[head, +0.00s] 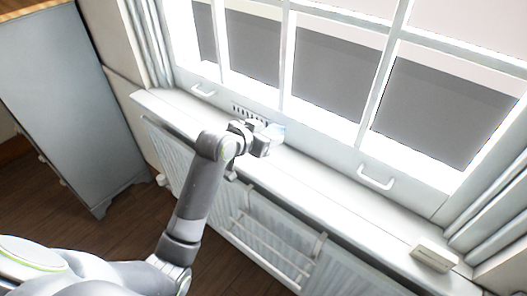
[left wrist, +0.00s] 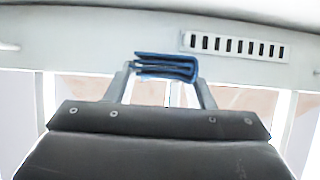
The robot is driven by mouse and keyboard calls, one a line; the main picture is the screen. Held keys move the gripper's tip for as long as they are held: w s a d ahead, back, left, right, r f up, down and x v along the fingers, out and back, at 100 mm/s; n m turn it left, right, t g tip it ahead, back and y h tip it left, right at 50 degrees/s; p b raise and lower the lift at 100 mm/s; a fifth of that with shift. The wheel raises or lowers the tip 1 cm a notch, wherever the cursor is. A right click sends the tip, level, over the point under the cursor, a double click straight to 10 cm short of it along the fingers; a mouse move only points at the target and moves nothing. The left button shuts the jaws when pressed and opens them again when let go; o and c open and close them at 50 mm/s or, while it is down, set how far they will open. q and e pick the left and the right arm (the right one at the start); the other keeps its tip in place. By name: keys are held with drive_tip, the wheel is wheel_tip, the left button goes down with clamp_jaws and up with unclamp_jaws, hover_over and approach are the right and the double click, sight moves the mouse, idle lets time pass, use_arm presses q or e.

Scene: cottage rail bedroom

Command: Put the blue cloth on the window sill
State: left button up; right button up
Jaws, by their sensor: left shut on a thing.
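The blue cloth (left wrist: 165,68) is a folded stack held between the fingertips of my left gripper (left wrist: 165,75) in the left wrist view. In the head view the cloth (head: 276,131) shows as a small pale blue patch at the tip of my left gripper (head: 268,140). The gripper is over the white window sill (head: 310,188), close to the window frame. I cannot tell whether the cloth touches the sill. My right gripper is not in view.
A small cream block (head: 433,258) lies at the sill's right end. A vent grille (head: 249,114) and white window handles (head: 376,178) are on the frame. A radiator (head: 265,232) with a rail is below the sill. A grey cabinet (head: 62,95) stands left. Most of the sill is clear.

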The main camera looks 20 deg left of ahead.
sight(266, 163)
use_arm(q)
wheel_tip(266, 163, down, 8)
drive_tip(key=shift+f, duration=0.1)
idle(0.4)
drive_tip(key=o, duration=0.9)
drive_tip(key=shift+f, duration=0.1)
drive_tip(key=shift+o, duration=0.2)
drive_tip(key=shift+r, duration=0.2)
drive_tip(key=v, duration=1.2)
